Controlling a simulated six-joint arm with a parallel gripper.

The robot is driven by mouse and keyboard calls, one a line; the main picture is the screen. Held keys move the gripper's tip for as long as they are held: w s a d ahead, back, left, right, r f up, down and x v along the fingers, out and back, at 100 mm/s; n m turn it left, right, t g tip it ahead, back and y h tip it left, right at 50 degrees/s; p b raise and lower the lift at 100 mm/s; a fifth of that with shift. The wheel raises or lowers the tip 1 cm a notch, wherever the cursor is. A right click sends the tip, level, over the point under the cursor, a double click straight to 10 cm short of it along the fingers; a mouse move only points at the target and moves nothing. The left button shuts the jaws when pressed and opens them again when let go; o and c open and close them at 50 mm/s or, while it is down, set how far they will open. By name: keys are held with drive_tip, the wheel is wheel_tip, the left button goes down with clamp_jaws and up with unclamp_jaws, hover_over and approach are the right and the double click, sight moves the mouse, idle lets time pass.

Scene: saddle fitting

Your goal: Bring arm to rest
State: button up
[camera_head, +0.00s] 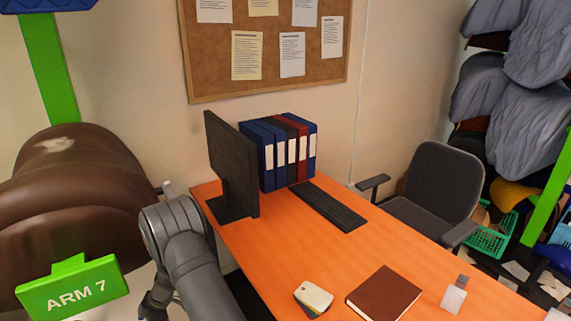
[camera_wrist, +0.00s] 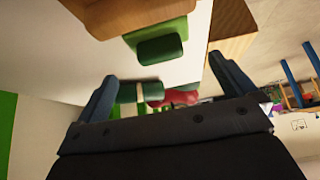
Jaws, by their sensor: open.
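My grey arm rises at the lower left of the head view, bent at the elbow beside the orange desk (camera_head: 280,270). Its lower end, a dark part of my gripper (camera_head: 152,305), shows only partly at the bottom edge. In the wrist view my gripper (camera_wrist: 162,70) has its two blue-grey fingers spread wide apart. No object is clearly held between them. Beyond the fingers are a dark green cylinder (camera_wrist: 126,92) and a blurred red thing (camera_wrist: 180,97); how far off they are I cannot tell.
A brown saddle (camera_head: 75,190) and a green "ARM 7" sign (camera_head: 70,288) stand left of the arm. A monitor (camera_head: 230,160), binders (camera_head: 268,155), a keyboard (camera_head: 328,205) and a brown book (camera_head: 384,293) are on the desk. An office chair (camera_head: 440,180) stands behind it.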

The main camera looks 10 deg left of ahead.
drive_tip(key=x, duration=0.8)
drive_tip(key=shift+s+f, duration=0.1)
drive_tip(key=shift+f, duration=0.15)
drive_tip(key=shift+a+r, duration=0.2)
drive_tip(key=shift+r, duration=0.15)
wheel_tip(320, 180, up, 7)
drive_tip(key=shift+r, duration=0.25)
drive_tip(key=w+d+r+m+t+h, duration=0.1)
drive_tip(key=w+d+r+m+t, duration=0.2)
drive_tip(key=d, duration=1.3)
drive_tip(key=w+d+r+m+t, duration=0.4)
drive_tip(key=w+d+r+m, duration=0.5)
drive_tip(key=w+d+m, duration=0.3)
drive_tip(key=w+d+r+m+t+h, duration=0.1)
drive_tip(key=w+d+r+m+t, duration=0.2)
drive_tip(key=w+d, duration=0.9)
drive_tip(key=shift+w+d+r+m+t+h, duration=0.35)
drive_tip(key=shift+d+r+m, duration=1.65)
drive_tip(key=shift+d, duration=2.85)
drive_tip(key=shift+f+m, duration=0.4)
